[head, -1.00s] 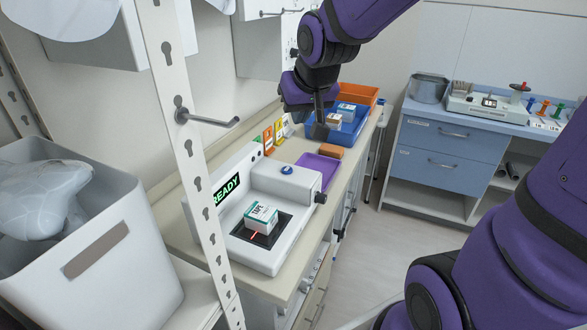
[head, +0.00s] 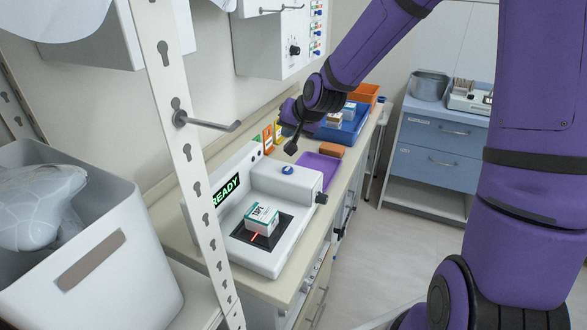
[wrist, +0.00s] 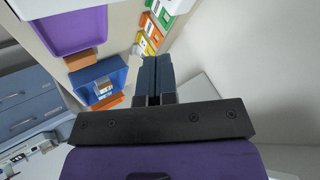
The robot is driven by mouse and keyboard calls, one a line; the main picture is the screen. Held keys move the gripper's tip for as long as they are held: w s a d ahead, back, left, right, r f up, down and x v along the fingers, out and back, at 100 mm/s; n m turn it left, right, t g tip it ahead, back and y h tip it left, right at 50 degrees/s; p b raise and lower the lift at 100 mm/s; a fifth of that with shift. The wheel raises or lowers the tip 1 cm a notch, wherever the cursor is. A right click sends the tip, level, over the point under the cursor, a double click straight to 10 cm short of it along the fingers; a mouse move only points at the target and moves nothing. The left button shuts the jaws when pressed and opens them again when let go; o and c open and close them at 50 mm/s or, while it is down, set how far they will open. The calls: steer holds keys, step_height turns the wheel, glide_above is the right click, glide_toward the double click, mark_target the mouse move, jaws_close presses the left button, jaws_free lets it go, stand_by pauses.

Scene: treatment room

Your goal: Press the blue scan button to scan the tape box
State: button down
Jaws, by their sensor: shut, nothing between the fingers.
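The blue scan button (head: 287,170) is on top of the raised block of the white scanner (head: 262,260). The tape box (head: 262,219), white and teal, sits on the scanner's black plate, with a red light line in front of it. The scanner's screen (head: 226,186) reads READY in green. My gripper (head: 290,149) is above and behind the button in the head view, apart from it. In the wrist view my gripper's fingers (wrist: 153,77) are together with nothing between them. The button does not show in the wrist view.
A purple tray (head: 318,167) and an orange-brown block (head: 331,150) lie behind the scanner. A blue bin (head: 345,130) with boxes stands farther back. A white shelf upright (head: 187,140) with a hook stands at front left. Coloured cards (wrist: 155,25) stand along the wall.

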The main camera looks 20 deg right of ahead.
mark_target(289, 168)
steer(key=shift+w+d+f+m, duration=0.35)
steer(key=shift+w+f+m, duration=0.1)
steer(key=shift+w, duration=0.25)
steer(key=shift+f, duration=4.45)
steer(key=shift+f, duration=0.1)
steer(key=shift+f, duration=0.3)
steer(key=shift+f, duration=0.4)
steer(key=shift+r, duration=0.85)
